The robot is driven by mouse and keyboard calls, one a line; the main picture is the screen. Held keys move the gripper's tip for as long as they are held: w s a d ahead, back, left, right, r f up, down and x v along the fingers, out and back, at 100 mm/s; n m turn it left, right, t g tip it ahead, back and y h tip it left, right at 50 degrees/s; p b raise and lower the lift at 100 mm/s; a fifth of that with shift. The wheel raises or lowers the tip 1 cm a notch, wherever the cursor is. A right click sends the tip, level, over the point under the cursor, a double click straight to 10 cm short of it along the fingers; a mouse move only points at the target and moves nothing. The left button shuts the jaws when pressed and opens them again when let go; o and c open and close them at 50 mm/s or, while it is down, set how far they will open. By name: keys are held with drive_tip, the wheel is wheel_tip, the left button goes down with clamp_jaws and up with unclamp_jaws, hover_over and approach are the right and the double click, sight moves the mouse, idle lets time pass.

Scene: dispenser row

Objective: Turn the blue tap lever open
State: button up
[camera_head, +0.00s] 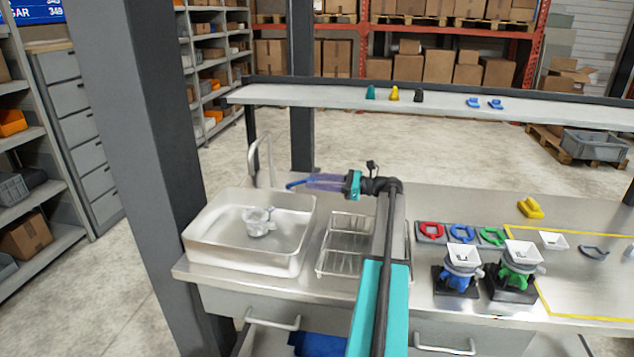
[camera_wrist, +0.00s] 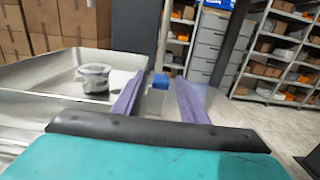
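The blue tap lever (camera_head: 295,185) shows in the head view as a short blue bar behind the sink's right side, beside the base of the curved metal tap (camera_head: 262,150). My gripper (camera_head: 309,182) points left at it, with its purple fingers right at the lever's right end. In the wrist view the lever's blue end (camera_wrist: 160,81) appears between the tips of my gripper (camera_wrist: 158,88). The fingers are apart, with a gap on each side of the blue end. I cannot tell whether the lever is touched.
A metal sink (camera_head: 225,262) holds a clear container (camera_head: 258,221), also in the wrist view (camera_wrist: 94,80). A wire rack (camera_head: 345,245) stands right of it. Two dispensers (camera_head: 460,270) (camera_head: 517,270) stand further right. A shelf (camera_head: 330,102) runs behind; a grey post (camera_head: 150,150) stands left.

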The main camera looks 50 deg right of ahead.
clamp_jaws()
drive_tip(key=shift+s, duration=0.1)
idle(0.3)
